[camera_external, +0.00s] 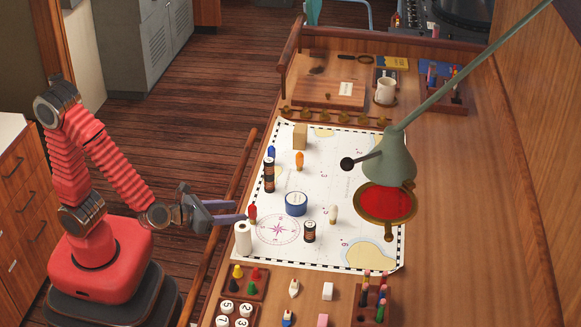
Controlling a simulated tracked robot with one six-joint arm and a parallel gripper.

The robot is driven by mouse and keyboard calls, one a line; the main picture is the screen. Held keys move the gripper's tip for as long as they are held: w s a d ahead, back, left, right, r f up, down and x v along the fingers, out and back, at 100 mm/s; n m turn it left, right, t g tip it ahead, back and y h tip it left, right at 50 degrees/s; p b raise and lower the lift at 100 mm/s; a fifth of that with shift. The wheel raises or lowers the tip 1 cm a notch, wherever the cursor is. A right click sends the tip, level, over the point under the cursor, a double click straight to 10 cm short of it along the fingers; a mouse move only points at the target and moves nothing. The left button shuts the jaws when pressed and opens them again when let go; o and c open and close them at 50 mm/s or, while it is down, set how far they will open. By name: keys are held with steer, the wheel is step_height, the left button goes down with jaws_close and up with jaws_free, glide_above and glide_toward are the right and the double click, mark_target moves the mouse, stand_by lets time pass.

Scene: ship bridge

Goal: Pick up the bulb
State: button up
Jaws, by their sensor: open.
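Several small bulb-shaped things stand on the white chart (325,180). A red one (252,212) is near the left edge, a cream one (333,213) is right of centre, an orange one (299,160) is farther back, and a blue one (271,153) is at the back left. I cannot tell which one the task means. My gripper (240,211) is open and reaches in from the left over the table edge. Its fingertips are close to the red bulb; I cannot tell if they touch it. Nothing is seen held.
A white roll (243,238) stands just in front of my gripper. A blue tape roll (296,204), dark batteries (310,232) and a wooden block (300,136) stand on the chart. A green lamp (388,160) hangs over the right side. A wooden rail (231,197) edges the table.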

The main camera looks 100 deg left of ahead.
mark_target(251, 208)
steer(key=shift+x, duration=0.8)
steer(key=shift+a, duration=0.1)
steer(key=shift+x, duration=2.9)
steer(key=shift+c, duration=0.2)
jaws_close()
